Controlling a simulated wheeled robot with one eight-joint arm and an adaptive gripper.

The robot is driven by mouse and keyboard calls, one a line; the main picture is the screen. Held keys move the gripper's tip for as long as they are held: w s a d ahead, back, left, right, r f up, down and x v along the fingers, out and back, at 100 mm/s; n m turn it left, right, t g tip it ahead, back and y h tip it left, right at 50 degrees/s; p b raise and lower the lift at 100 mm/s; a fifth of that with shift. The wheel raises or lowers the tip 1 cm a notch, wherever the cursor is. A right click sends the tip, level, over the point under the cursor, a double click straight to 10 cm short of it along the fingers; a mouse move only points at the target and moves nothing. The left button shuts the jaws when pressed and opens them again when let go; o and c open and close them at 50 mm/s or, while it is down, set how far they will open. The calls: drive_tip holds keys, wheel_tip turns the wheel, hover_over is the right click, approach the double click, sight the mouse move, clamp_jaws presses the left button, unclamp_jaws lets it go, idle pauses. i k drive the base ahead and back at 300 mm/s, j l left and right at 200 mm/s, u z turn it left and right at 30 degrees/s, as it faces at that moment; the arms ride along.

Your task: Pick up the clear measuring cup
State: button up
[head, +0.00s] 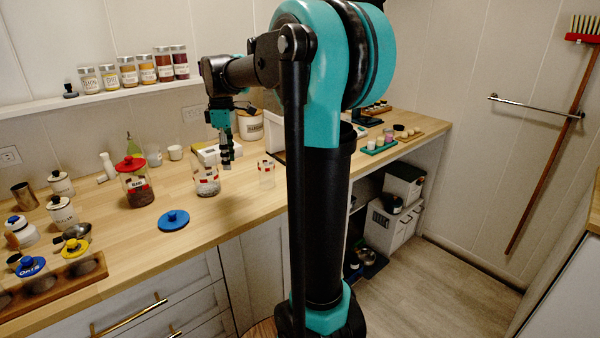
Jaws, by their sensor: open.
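A small clear cup with red markings (266,175), which looks like the measuring cup, stands upright on the wooden counter (225,217), just left of my arm's column. My gripper (227,166) points down above the counter, to the left of this cup and apart from it in the picture. It is open, and I see nothing between its fingers, though they are small here. A glass jar with a label and dark contents (207,182) stands just left of and below the gripper. The blue lid (173,220) lies in front of that jar.
A red-lidded jar (135,185) and canisters stand to the left. A white box (207,154) and a white crock (250,127) are behind the gripper. Spice jars line a wall shelf (100,95). My arm hides part of the counter. The counter front near the blue lid is clear.

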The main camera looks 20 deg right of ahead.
sight(267, 173)
drive_tip(key=z, duration=0.35)
drive_tip(key=k+j+z, duration=0.1)
drive_tip(key=j+z, duration=0.2)
drive_tip(key=j, duration=0.4)
